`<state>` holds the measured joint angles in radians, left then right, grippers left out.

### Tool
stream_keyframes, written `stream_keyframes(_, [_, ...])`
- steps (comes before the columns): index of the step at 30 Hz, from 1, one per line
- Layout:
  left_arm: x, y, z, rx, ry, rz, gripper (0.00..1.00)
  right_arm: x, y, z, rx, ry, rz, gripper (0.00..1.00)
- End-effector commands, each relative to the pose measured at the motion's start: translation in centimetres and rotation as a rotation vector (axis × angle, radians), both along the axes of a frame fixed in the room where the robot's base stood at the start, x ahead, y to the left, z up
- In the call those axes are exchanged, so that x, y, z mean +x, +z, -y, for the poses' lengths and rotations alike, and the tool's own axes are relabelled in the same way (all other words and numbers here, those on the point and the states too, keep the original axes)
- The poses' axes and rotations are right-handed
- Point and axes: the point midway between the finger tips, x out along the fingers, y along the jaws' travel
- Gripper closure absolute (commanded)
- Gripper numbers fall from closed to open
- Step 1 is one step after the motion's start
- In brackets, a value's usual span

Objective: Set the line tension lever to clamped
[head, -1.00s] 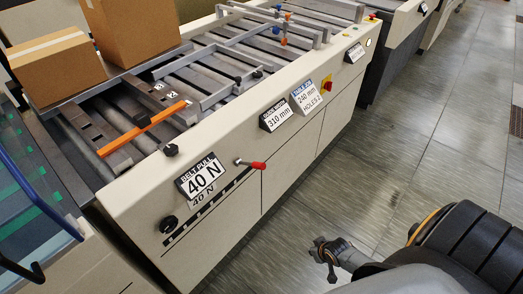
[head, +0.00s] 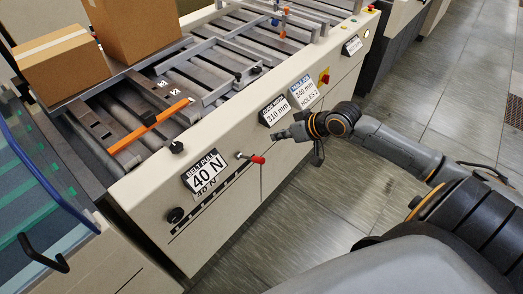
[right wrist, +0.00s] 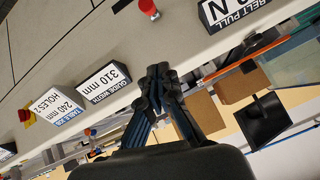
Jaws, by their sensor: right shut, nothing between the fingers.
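The line tension lever, a red-handled lever (head: 257,159) on a thin metal shaft, sticks out from the cream front panel beside the "BELT PULL 40 N" sign (head: 205,172). Its red end (right wrist: 148,8) is at the top edge of the right wrist view. My right gripper (head: 276,136) is shut and empty, in front of the panel, up and right of the lever and apart from it. Its closed fingers (right wrist: 158,72) show in the right wrist view, below the red end. My left gripper is not in view.
Signs reading "310 mm" (head: 275,112) and "240 mm" (head: 304,91) stand out from the panel near my right gripper. A black knob (head: 175,215) sits low on the panel. Cardboard boxes (head: 61,64) rest on the machine. The floor at right is open.

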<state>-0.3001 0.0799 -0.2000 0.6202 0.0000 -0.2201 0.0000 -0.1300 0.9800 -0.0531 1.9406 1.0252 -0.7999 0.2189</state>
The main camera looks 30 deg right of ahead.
Motion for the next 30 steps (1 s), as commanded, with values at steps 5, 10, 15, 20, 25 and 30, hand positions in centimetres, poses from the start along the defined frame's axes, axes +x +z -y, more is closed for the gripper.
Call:
stream_keyframes(5, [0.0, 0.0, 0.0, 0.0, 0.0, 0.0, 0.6, 0.1, -0.1, 0.0, 0.0, -0.002, 0.001, 1.0])
stream_keyframes(10, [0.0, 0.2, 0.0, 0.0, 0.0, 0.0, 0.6, 0.9, -0.8, -0.2, 0.003, -0.004, 0.003, 1.0])
stream_keyframes(15, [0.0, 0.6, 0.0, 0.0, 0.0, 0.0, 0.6, 2.9, -2.8, -1.1, 0.005, -0.006, 0.002, 1.0])
stream_keyframes(20, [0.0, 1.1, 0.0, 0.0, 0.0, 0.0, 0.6, 5.3, -5.1, -2.2, 0.004, -0.004, 0.001, 1.0])
stream_keyframes(25, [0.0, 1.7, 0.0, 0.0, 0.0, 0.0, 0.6, 6.4, -7.5, -2.9, 0.001, -0.002, -0.005, 1.0])
stream_keyframes(30, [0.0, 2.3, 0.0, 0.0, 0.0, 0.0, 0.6, 5.1, -9.3, -3.1, -0.001, -0.002, -0.001, 1.0])
